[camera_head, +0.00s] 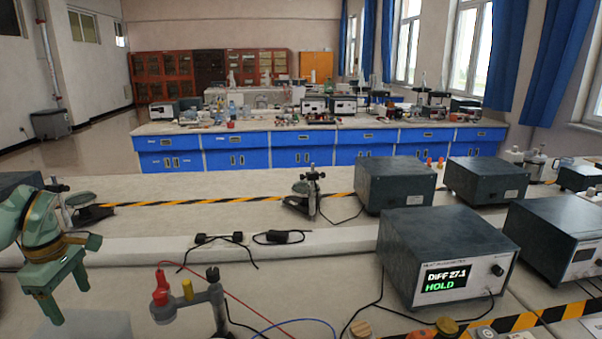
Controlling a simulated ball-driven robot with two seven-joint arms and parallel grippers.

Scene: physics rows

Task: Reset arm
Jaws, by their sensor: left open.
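My left gripper (62,297) is at the left of the head view, on a green arm that comes in from the left edge. Its two fingers point down and stand apart, with nothing seen between them. It hangs above the near bench, left of a small grey stand (213,298) with red and yellow parts. My right gripper is not in the view.
A dark instrument box (445,256) with a lit display reading HOLD stands right of centre. More dark boxes (395,185) stand behind it and to its right. Cables lie across the bench (310,275). A blue-fronted bench (320,150) stands farther back.

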